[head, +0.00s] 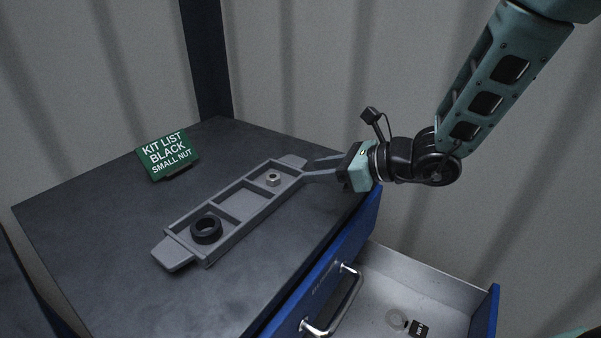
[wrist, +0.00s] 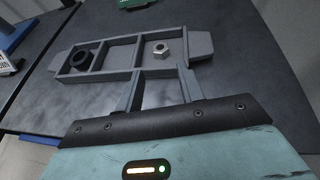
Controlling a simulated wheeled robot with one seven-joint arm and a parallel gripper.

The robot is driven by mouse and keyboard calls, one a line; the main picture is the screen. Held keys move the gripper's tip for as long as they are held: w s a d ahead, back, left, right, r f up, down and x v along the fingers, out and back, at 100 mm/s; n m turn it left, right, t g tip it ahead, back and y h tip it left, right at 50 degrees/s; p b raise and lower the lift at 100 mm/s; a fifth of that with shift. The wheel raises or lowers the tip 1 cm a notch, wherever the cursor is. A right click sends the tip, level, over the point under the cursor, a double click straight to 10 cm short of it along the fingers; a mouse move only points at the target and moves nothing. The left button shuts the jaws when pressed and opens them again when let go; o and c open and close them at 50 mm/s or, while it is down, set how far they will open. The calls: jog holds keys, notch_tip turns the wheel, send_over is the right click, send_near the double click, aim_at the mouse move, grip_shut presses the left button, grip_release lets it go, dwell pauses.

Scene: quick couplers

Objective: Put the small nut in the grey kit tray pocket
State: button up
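The small metal nut (head: 273,180) sits in the far-end pocket of the grey kit tray (head: 172,253), on the dark cabinet top. It also shows in the wrist view (wrist: 160,49), lying flat in the right-hand pocket. A black ring (head: 206,229) sits in the pocket at the opposite end, and the middle pocket is empty. My gripper (head: 306,169) is at the tray's nut end. In the wrist view my gripper (wrist: 160,73) has its two fingers apart with nothing between them, just short of the nut's pocket. Whether the fingertips touch the tray is unclear.
A green sign (head: 168,154) reading KIT LIST BLACK SMALL NUT stands at the back left of the cabinet top (head: 100,215).

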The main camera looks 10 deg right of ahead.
jog(key=shift+v, duration=0.85)
jog(key=s+a+n+g, duration=0.2)
jog(key=s+n, duration=0.1)
jog(key=s+a+n+g, duration=0.2)
jog(key=s, duration=0.2)
jog(key=s+a+n+g, duration=0.2)
jog(key=s+a+n, duration=0.1)
jog(key=s, duration=0.1)
jog(key=shift+r+n, duration=0.3)
jog(key=shift+r, duration=0.05)
jog(key=s+n+g+h, duration=0.2)
jog(key=s+n+g, duration=0.2)
jog(key=s+n, duration=0.4)
jog(key=s+d+f+n+t+h, duration=0.2)
jog(key=s+d+n+h, duration=0.4)
jog(key=n, duration=1)
jog(key=s+h, duration=0.1)
jog(key=h, duration=0.1)
jog(key=shift+h, duration=0.3)
jog(key=shift+s+d, duration=0.1)
